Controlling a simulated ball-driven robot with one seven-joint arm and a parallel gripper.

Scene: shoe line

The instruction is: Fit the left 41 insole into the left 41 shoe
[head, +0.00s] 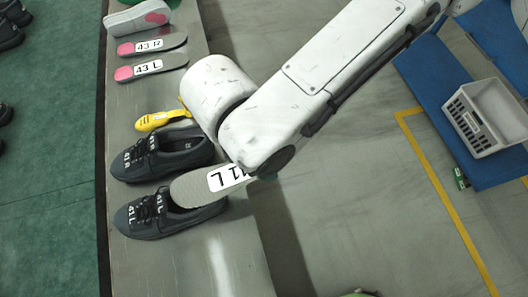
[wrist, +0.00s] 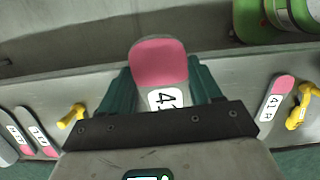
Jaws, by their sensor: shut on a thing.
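The left 41 insole (head: 195,187), grey with a white 41 L label, is in my gripper (wrist: 160,82). The wrist view shows its pink end (wrist: 159,62) and part of the label between the two teal fingers. In the head view its grey end overlaps the opening of the left 41 shoe (head: 150,222), a dark shoe with 41 L on it. I cannot tell whether it touches the shoe. My arm hides most of the gripper in the head view. The shoe does not show in the wrist view.
A second dark shoe (head: 158,157) stands just above the left one on the grey bench (head: 140,95). A yellow tool (head: 160,120) and the 43 R (head: 150,46) and 43 L (head: 150,67) insoles lie farther up. A 41 R insole (wrist: 270,104) shows in the wrist view.

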